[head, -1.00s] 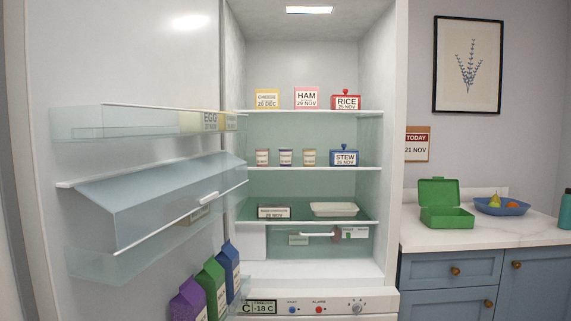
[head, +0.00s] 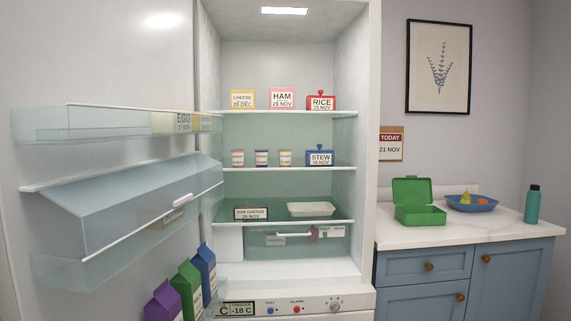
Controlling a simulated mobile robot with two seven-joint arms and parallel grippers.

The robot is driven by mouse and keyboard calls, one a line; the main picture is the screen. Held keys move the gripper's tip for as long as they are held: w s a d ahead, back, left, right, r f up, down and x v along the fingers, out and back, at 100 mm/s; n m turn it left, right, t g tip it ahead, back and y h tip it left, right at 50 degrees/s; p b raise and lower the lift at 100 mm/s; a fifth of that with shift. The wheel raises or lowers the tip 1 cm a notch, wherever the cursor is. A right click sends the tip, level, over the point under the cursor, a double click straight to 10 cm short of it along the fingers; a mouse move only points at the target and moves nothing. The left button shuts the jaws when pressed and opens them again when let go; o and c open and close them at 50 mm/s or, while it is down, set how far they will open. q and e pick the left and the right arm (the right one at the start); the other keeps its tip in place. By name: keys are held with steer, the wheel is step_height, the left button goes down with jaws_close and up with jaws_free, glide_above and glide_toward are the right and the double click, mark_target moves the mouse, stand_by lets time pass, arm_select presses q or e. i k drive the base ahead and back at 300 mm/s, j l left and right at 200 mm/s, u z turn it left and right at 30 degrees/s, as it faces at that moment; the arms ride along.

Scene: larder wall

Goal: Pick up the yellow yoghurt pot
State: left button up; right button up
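The yellow yoghurt pot (head: 285,158) appears to be the rightmost of three small pots on the middle fridge shelf; its band looks pale yellow. A pinkish pot (head: 238,158) and a purple-banded pot (head: 261,158) stand in a row to its left. The blue STEW box (head: 319,156) stands to its right, with a gap between them. All three pots are upright. Neither of my grippers shows in the head view.
The open fridge door (head: 100,60) with its racks fills the left side. Cartons (head: 186,283) stand low in the door. A green lunchbox (head: 419,214), a blue fruit bowl (head: 472,205) and a teal bottle (head: 532,204) stand on the counter (head: 460,234).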

mark_target(284, 155)
steer(key=u, duration=0.55)
steer(key=l+u, duration=0.2)
steer(key=u, duration=0.15)
steer(key=i+l+u, duration=0.1)
steer(key=u, duration=0.3)
steer(key=l+u, duration=0.6)
steer(key=l, duration=0.15)
steer(key=k+l+u, duration=0.1)
steer(key=l+u, duration=0.15)
steer(key=l, duration=0.2)
steer(key=k+l+u, duration=0.1)
steer(key=l, duration=0.35)
steer(key=k+l+u, duration=0.15)
steer(key=l, duration=0.3)
